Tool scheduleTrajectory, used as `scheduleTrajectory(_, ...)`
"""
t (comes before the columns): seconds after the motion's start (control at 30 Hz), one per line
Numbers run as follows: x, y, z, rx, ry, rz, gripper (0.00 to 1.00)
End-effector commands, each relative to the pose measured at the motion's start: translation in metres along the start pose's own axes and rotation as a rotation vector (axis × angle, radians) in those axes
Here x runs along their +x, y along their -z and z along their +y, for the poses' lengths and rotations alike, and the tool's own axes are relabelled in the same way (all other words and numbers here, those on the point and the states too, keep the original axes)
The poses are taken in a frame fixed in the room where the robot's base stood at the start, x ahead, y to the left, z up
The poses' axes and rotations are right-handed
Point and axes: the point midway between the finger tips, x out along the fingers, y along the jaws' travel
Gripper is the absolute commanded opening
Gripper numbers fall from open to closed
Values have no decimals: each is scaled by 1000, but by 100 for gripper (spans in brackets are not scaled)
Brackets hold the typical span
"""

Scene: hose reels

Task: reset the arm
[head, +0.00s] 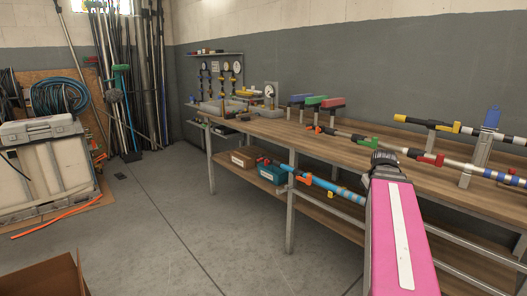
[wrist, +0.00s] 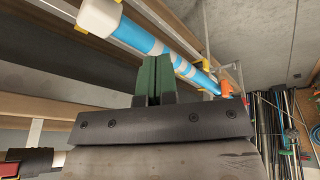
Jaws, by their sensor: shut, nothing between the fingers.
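My arm shows in the head view as a pink link (head: 385,235) with a white stripe, rising from the bottom edge and ending in a dark joint in front of the workbench. My gripper is not clearly seen in that view. In the wrist view my gripper (wrist: 154,78) has its dark green fingers together, shut with nothing between them. A blue and white pole (wrist: 150,42) runs diagonally just past the fingertips in that view. I cannot tell how far it is from the fingers.
The wooden workbench (head: 262,128) carries several poles and coloured brushes. An open carton (head: 50,279) stands bottom left. The floor between is clear.

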Motion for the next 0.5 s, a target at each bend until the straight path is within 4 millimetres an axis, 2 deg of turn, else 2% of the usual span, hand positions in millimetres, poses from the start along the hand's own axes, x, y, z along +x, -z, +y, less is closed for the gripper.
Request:
scheduleTrajectory(0.03, 16, -3, -18, 6, 15, -20, 0)
scheduleTrajectory(0.2, 63, -14, -70, 43, 51, -82, 0)
scheduleTrajectory(0.5, 134, -50, -163, 100, 88, -202, 0)
